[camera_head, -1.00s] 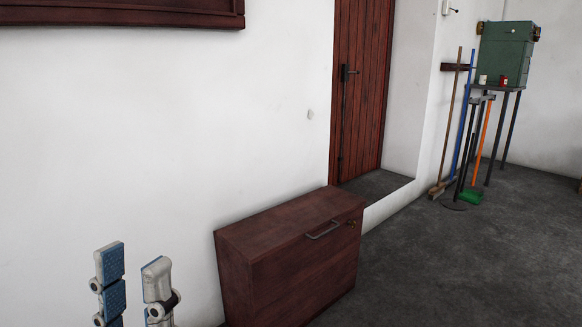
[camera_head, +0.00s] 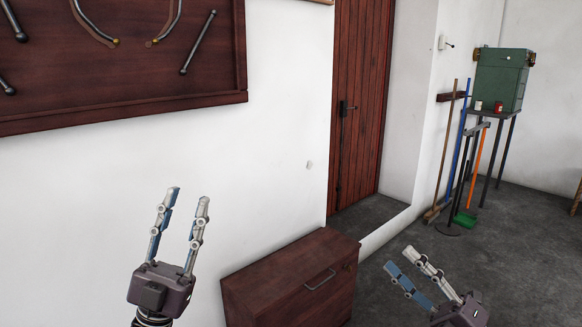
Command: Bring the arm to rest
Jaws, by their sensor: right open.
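My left gripper (camera_head: 187,197) is raised at the lower left, in front of the white wall and left of the wooden cabinet. Its two fingers point up and stand apart, with nothing between them. My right gripper (camera_head: 400,258) is at the lower right, in front of the grey floor and right of the cabinet. Its fingers point up and to the left, and it is open and empty. Most of both arms lies outside the picture.
A dark red wooden cabinet (camera_head: 290,275) stands against the wall between my grippers. A tool board (camera_head: 110,60) hangs at the upper left. A plank door (camera_head: 358,100) is behind. Brooms (camera_head: 460,160) and a green box (camera_head: 502,78) on a stand are farther back. The right floor is mostly clear.

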